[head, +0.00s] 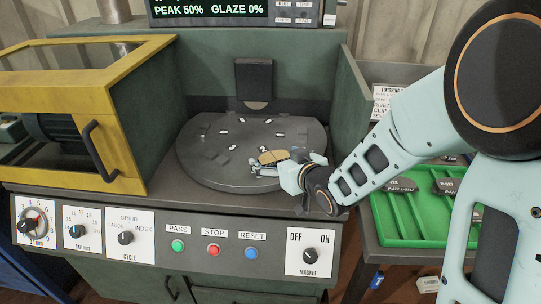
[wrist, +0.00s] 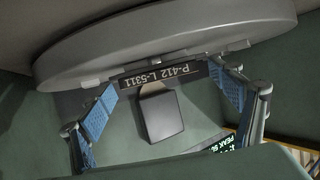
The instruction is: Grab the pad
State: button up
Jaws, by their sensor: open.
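The pad (head: 273,157) has a tan upper face and sits on the grey round table of the machine, toward its front right. In the wrist view, a dark strip (wrist: 163,75) printed "P-412 L-5311" upside down shows at the table's rim, between my fingers; it appears to be the pad's edge. My gripper (head: 290,165) is right at the pad in the head view, partly hiding its front. In the wrist view my gripper (wrist: 168,88) is open, with one blue-padded finger on each side of the strip. Contact with the pad cannot be told.
The round table (head: 205,165) carries several small pale and dark pieces. A dark block (head: 254,80) hangs over its back. A yellow-framed guard (head: 128,75) stands left, a control panel (head: 150,238) runs along the front, and a green tray (head: 395,230) with dark labelled parts lies right.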

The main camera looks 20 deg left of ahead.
jog(key=c, duration=1.5)
jog(key=shift+r, duration=0.1)
